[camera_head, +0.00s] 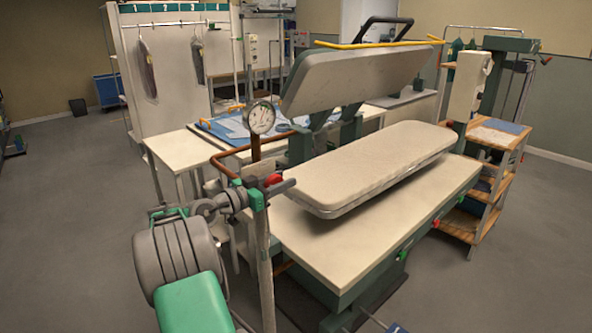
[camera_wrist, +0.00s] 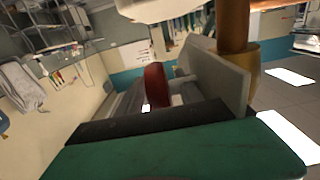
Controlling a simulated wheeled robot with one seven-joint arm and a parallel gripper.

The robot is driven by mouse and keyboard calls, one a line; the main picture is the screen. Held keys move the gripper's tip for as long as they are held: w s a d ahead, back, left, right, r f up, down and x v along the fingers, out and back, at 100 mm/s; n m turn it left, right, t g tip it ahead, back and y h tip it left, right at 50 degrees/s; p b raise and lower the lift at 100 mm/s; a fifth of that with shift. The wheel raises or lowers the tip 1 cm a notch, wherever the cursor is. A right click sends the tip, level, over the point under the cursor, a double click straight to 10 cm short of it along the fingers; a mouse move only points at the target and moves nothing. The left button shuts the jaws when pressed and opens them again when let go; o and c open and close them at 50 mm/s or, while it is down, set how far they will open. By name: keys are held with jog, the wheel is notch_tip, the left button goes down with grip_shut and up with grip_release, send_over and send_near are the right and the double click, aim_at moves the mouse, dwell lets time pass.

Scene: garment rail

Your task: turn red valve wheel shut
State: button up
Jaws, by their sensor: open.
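The red valve wheel (camera_head: 273,179) shows as a small red patch beside the pipe post, below the pressure gauge, in the head view. My gripper (camera_head: 276,187) is open right at it, and its grey and green parts hide some of the wheel. In the wrist view the red wheel (camera_wrist: 155,85) is seen nearly edge-on, just beyond the dark and green jaw parts in front. A grey jaw-like part lies to its right. I cannot tell whether a finger touches the wheel.
A copper pipe (camera_head: 228,160) and a round white gauge (camera_head: 261,118) stand close to my gripper. The pressing table (camera_head: 330,240) with its padded board (camera_head: 375,165) is to the right. A wooden shelf (camera_head: 493,135) stands further right. The floor at left is open.

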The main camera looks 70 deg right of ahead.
jog(key=shift+s+d, duration=0.15)
jog(key=shift+d, duration=0.2)
grip_shut()
dwell(0.4)
